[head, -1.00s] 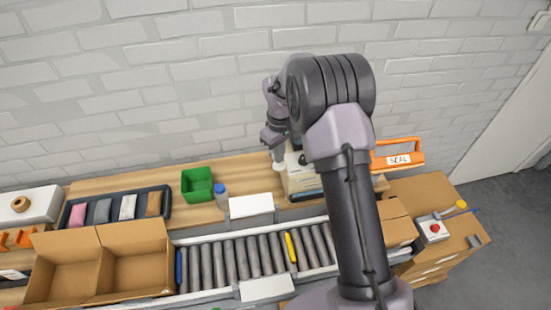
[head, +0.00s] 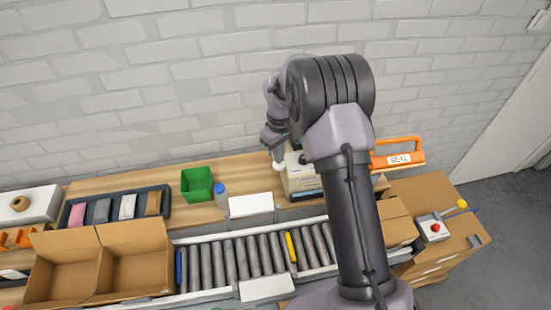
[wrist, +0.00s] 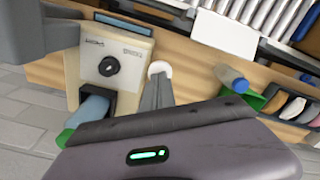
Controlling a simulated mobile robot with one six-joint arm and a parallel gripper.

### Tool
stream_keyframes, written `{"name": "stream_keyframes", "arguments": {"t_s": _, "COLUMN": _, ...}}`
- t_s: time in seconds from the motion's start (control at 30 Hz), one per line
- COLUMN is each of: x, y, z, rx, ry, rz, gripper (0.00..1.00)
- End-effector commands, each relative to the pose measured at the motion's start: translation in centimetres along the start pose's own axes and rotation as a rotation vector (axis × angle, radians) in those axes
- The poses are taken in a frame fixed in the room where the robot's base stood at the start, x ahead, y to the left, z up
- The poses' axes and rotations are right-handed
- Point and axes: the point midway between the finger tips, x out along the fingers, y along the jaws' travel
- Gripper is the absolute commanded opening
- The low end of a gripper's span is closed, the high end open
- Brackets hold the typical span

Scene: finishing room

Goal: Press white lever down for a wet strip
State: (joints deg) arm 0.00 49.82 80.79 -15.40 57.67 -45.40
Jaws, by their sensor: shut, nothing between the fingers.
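The cream tape dispenser (wrist: 113,62) stands on the wooden bench, with a black knob on its side in the wrist view. It also shows in the head view (head: 302,182), partly hidden by my arm. Its white lever (wrist: 160,68) shows as a round white end beside the box; it is also in the head view (head: 279,166). My gripper (wrist: 158,80) is shut and empty, its fingertips right at the lever's white end. I cannot tell whether they touch. In the head view my gripper (head: 277,156) points down over the lever. No wet strip is visible.
A blue-capped bottle (head: 220,195) and a green bin (head: 197,185) stand left on the bench.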

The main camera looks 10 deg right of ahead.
Motion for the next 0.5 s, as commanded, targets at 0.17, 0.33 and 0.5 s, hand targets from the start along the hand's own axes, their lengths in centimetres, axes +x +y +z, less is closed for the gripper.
{"name": "stream_keyframes", "arguments": {"t_s": 0.17, "x": 0.7, "y": 0.0, "z": 0.0, "rx": 0.000, "ry": 0.000, "rz": 0.000, "gripper": 0.00}}
{"name": "stream_keyframes", "arguments": {"t_s": 0.33, "x": 1.2, "y": 0.0, "z": 0.0, "rx": 0.000, "ry": 0.000, "rz": 0.000, "gripper": 0.00}}
{"name": "stream_keyframes", "arguments": {"t_s": 0.5, "x": 1.6, "y": 0.0, "z": 0.0, "rx": 0.000, "ry": 0.000, "rz": 0.000, "gripper": 0.00}}
